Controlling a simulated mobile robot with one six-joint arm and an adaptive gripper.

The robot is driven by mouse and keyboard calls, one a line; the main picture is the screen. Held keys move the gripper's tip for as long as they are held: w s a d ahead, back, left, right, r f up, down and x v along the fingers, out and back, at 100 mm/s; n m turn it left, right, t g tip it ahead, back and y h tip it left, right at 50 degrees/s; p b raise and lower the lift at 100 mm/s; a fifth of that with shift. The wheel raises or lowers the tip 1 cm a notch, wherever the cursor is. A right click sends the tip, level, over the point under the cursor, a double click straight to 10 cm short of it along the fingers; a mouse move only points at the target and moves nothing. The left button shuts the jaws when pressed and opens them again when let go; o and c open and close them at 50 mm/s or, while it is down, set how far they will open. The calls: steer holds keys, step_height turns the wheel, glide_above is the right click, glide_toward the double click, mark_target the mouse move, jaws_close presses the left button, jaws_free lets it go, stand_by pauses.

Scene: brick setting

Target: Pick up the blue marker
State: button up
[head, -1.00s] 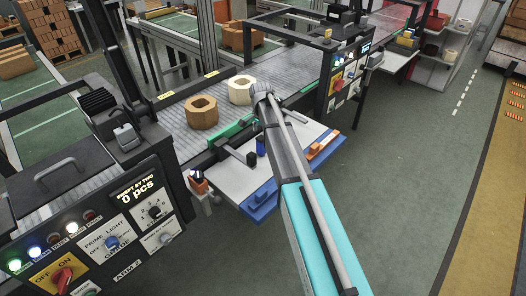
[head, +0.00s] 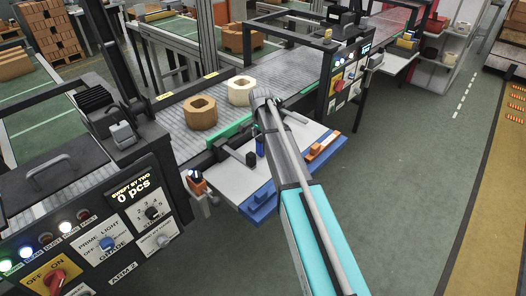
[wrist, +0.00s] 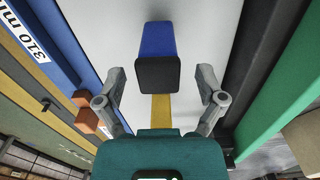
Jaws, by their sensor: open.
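The blue marker (wrist: 158,40), a blue block-like body with a dark end (wrist: 157,75) facing the camera, is in the upper middle of the wrist view. It also shows in the head view (head: 260,146) as a small upright blue shape on the white-topped side table (head: 228,177), partly covered by my arm. My gripper (wrist: 161,74) is open, one finger on each side of the marker's dark end in the picture, with clear gaps on both sides. The gripper's fingers are not clear in the head view.
A black bar-like fixture (head: 240,152) stands left of the marker. An orange piece (head: 323,148) and a blue piece (head: 262,194) lie along the table's front edge. The conveyor (head: 178,122) behind carries a brown hexagonal block (head: 201,114) and a cream one (head: 241,92).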

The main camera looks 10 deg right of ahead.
steer(key=shift+f+b, duration=1.15)
steer(key=shift+f, duration=0.3)
jaws_close()
steer(key=shift+r, duration=0.15)
step_height(320, 180, up, 10)
steer(key=p, duration=1)
stand_by(0.4)
